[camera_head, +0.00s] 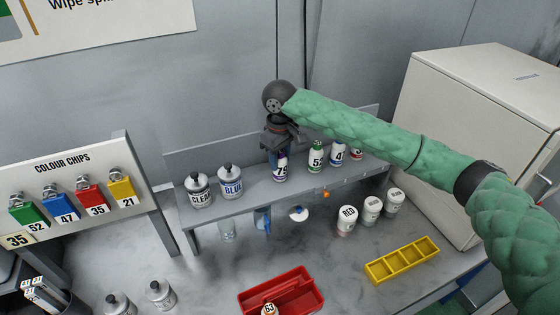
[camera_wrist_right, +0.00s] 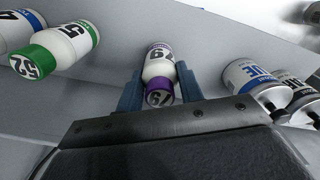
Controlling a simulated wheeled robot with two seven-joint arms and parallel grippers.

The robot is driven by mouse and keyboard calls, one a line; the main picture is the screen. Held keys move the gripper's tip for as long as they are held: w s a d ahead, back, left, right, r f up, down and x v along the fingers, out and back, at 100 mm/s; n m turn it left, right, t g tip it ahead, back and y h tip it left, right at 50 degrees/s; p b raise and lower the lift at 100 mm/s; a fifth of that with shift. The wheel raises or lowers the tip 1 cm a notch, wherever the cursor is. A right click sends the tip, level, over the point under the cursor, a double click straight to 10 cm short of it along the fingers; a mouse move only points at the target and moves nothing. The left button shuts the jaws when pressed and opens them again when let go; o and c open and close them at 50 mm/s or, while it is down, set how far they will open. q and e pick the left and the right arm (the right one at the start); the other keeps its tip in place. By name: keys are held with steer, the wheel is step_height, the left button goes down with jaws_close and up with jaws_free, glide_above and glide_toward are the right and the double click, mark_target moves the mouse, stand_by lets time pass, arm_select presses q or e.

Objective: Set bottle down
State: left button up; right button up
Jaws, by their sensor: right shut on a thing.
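The bottle (camera_head: 281,172) is small and white with a purple band and a black number on its label. My right gripper (camera_head: 277,150) is shut on it from above, at the grey shelf (camera_head: 250,192). The bottle looks upright over the shelf top; I cannot tell whether its base touches. In the right wrist view the bottle (camera_wrist_right: 159,64) sits between my two blue fingers, its purple cap towards me. My left gripper is not in view.
Close right on the shelf stand a green-capped bottle (camera_head: 316,157), a blue-marked bottle (camera_head: 338,153) and a red-marked one (camera_head: 357,149). CLEAR (camera_head: 199,191) and BLUE (camera_head: 230,181) cans stand left. Below are a red tray (camera_head: 250,303) and a yellow tray (camera_head: 376,273).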

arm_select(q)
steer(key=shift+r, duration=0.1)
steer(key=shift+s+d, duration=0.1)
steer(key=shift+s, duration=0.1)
arm_select(e)
steer(key=o, duration=1)
steer(key=shift+f, duration=0.1)
steer(key=shift+o, duration=0.2)
steer(key=shift+r, duration=0.25)
steer(key=shift+r+p, duration=0.3)
steer(key=shift+p, duration=0.15)
step_height(320, 180, up, 2)
steer(key=shift+r+p, duration=0.2)
steer(key=shift+p, duration=0.9)
step_height(320, 180, up, 4)
steer(key=p, duration=0.2)
steer(key=shift+f+p, duration=0.2)
steer(key=shift+p, duration=0.1)
step_height(320, 180, up, 4)
steer(key=shift+f, duration=0.25)
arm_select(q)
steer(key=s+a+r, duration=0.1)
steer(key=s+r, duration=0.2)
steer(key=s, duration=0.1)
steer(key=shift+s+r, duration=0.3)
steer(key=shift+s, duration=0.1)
arm_select(e)
steer(key=shift+r, duration=0.85)
